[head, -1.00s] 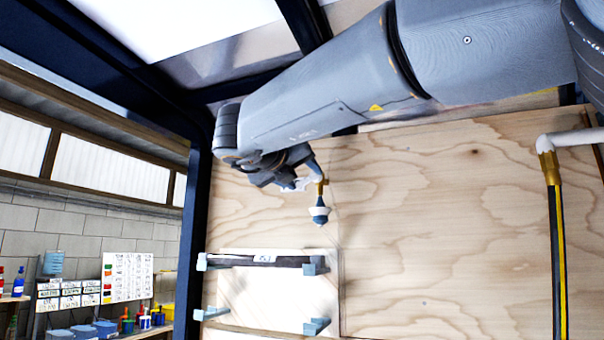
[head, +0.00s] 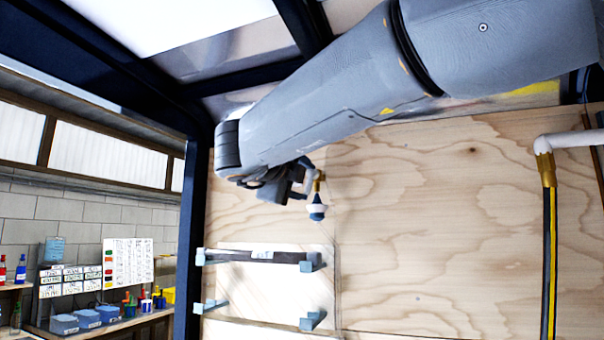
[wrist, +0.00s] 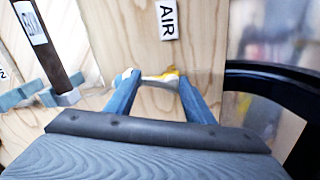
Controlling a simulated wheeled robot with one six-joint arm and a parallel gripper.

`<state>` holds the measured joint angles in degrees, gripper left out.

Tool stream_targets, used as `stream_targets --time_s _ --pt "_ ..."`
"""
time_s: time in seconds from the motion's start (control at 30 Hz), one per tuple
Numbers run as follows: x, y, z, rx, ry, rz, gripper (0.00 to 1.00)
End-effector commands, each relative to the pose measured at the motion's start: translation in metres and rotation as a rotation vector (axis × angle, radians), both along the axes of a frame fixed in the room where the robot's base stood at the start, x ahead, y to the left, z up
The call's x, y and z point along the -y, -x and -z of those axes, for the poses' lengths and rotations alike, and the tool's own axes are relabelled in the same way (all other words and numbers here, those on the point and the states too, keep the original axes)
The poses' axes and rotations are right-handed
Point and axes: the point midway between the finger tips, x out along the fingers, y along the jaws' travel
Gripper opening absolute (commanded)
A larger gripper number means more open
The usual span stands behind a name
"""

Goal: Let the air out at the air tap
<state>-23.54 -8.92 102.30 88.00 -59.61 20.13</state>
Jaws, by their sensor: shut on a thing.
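The air tap (head: 318,185) is a small brass fitting on the plywood wall, with a white and blue bulb-shaped end (head: 317,209) hanging below it. My gripper (head: 309,168) is at the tap's upper left side in the head view. In the wrist view my gripper's two blue fingers (wrist: 156,77) reach toward the wall, with a white and yellow part of the tap (wrist: 165,75) between their tips. The fingers are shut on this part. An AIR label (wrist: 167,20) is on the plywood just beyond. The tap's lower end is hidden in the wrist view.
A white pipe with a yellow-striped hose (head: 549,250) runs down the wall at right. A dark frame post (head: 194,230) stands left, with shelves beyond it.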

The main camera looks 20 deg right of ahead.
Motion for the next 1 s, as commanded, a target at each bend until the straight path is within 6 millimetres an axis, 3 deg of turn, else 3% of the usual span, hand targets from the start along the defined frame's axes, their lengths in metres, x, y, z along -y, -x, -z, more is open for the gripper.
stream_targets --time_s 0.77,0.8,0.9,1.0 --pt "0.0018 0.0012 0.0024 -0.065 0.088 0.000 0.26" --pt "0.0018 0.0012 0.0024 -0.065 0.088 0.000 0.50" --pt "0.0018 0.0012 0.0023 -0.065 0.088 0.000 0.67" --pt "0.0019 0.0012 0.0020 -0.065 0.088 0.000 0.67"
